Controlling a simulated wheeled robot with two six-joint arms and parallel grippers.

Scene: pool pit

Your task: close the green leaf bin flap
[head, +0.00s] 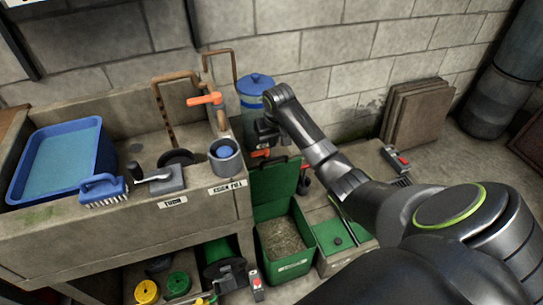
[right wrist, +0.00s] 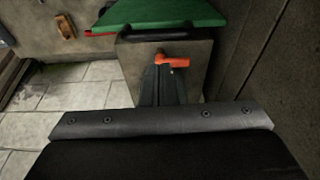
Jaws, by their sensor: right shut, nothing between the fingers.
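The green leaf bin (head: 285,268) stands on the floor beside the concrete bench, its open top showing dry brown leaves. Its green flap (head: 275,187) stands up at the back of the bin, open. My right gripper (head: 262,146) is just above and behind the flap's top edge, shut and empty. Whether it touches the flap I cannot tell. In the right wrist view my narrow dark fingers (right wrist: 163,87) point away from the camera, with an orange piece near their ends. A green panel (right wrist: 160,14) lies beyond; I cannot tell whether it is the flap. My left gripper is not in view.
A green-lidded box (head: 340,236) stands right of the bin. The concrete bench (head: 120,232) with a blue tray (head: 105,150) and brush (head: 103,188) is at left. A blue-lidded container (head: 254,86) stands behind. Boards (head: 415,115) lean on the wall.

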